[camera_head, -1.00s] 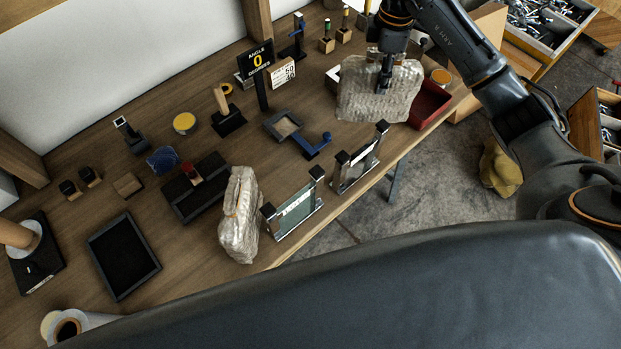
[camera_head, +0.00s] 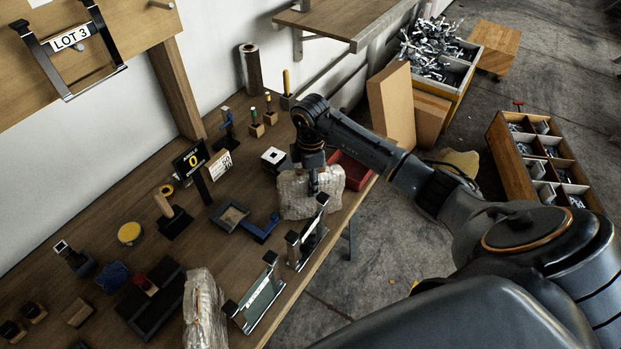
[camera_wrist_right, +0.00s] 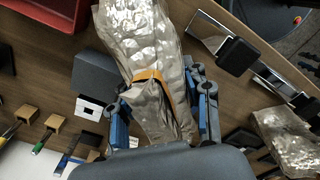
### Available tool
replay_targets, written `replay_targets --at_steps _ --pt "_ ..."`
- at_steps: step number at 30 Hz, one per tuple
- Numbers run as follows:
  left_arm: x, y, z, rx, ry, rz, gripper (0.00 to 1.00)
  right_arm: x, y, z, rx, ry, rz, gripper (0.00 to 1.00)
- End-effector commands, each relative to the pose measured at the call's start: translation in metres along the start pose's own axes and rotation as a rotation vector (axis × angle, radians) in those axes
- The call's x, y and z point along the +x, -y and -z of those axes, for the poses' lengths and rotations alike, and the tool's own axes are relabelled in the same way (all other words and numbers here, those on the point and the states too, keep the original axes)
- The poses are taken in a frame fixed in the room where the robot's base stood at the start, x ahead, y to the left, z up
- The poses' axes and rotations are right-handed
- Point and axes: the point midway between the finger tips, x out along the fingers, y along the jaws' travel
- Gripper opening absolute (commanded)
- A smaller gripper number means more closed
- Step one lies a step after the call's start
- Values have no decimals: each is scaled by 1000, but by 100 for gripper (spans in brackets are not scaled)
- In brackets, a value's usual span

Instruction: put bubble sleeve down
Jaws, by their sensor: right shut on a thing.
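A clear, wrinkled bubble sleeve (camera_head: 309,196) hangs below my right gripper (camera_head: 313,184) near the right end of the workbench. In the right wrist view the same sleeve (camera_wrist_right: 150,45), with an orange band across it, lies between the blue-padded fingers of my right gripper (camera_wrist_right: 160,122), which is shut on it. I cannot tell whether its lower edge touches the bench top. A second bubble sleeve (camera_head: 203,312) stands at the bench's front edge; it also shows in the right wrist view (camera_wrist_right: 287,138). My left gripper is not in view.
A red tray (camera_head: 350,170) is right behind the held sleeve. Two metal-framed stands (camera_head: 307,240) (camera_head: 256,293) line the bench's front edge. A black angle sign (camera_head: 192,162), a blue-handled tool (camera_head: 262,230) and a white-topped block (camera_head: 273,157) are to the left.

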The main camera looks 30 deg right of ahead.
Motion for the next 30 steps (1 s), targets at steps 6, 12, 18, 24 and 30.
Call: replay_targets --at_steps 6,12,18,24,30 --pt "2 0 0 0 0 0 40 2 0 0 0 0 0 60" --pt "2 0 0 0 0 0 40 2 0 0 0 0 0 71" --pt "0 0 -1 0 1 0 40 0 0 0 0 -1 -1 71" --pt "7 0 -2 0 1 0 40 -24 -2 1 -2 -3 -5 71" --pt "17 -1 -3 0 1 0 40 -68 -2 1 -2 -3 -6 71"
